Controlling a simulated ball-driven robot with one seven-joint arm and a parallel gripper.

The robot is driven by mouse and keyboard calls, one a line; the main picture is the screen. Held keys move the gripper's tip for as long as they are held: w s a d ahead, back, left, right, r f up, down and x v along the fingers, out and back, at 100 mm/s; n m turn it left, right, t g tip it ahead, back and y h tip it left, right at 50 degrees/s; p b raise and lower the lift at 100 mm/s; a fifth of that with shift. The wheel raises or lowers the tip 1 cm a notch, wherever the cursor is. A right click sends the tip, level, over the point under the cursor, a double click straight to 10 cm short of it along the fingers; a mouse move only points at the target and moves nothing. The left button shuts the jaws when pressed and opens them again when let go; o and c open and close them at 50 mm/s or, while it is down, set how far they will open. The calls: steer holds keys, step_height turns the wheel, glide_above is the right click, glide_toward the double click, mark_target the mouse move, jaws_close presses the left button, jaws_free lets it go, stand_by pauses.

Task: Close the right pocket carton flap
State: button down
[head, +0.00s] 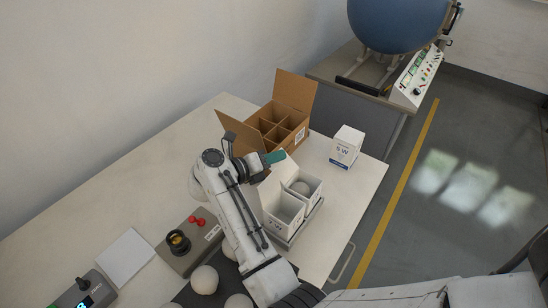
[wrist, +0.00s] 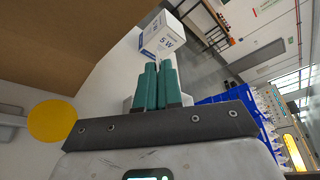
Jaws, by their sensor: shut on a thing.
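Two white pocket cartons stand side by side in a holder on the table in the head view. The left one (head: 282,214) is open. The right one (head: 313,191) is open on top, with a round white bulb (head: 302,187) inside. A white flap (head: 284,167) stands up at the right carton's back left side. My gripper (head: 276,157) has its teal fingers at this flap's upper edge. In the wrist view the fingers (wrist: 157,85) are close together; I take them as shut on the flap, though the grip itself is mostly hidden.
A brown divided box (head: 284,128) with raised flaps stands behind my gripper. A closed white carton (head: 347,146) stands to the right. A grey device with red buttons (head: 192,243), a white sheet (head: 125,257) and pale globes (head: 205,279) are at the lower left.

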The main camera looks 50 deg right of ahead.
stand_by(0.4)
steer(key=c, duration=1.3)
jaws_free()
steer(key=shift+c, duration=0.2)
steer(key=b+v, duration=0.3)
steer(key=v, duration=0.7)
steer(key=shift+a, duration=0.4)
steer(key=shift+r, duration=0.15)
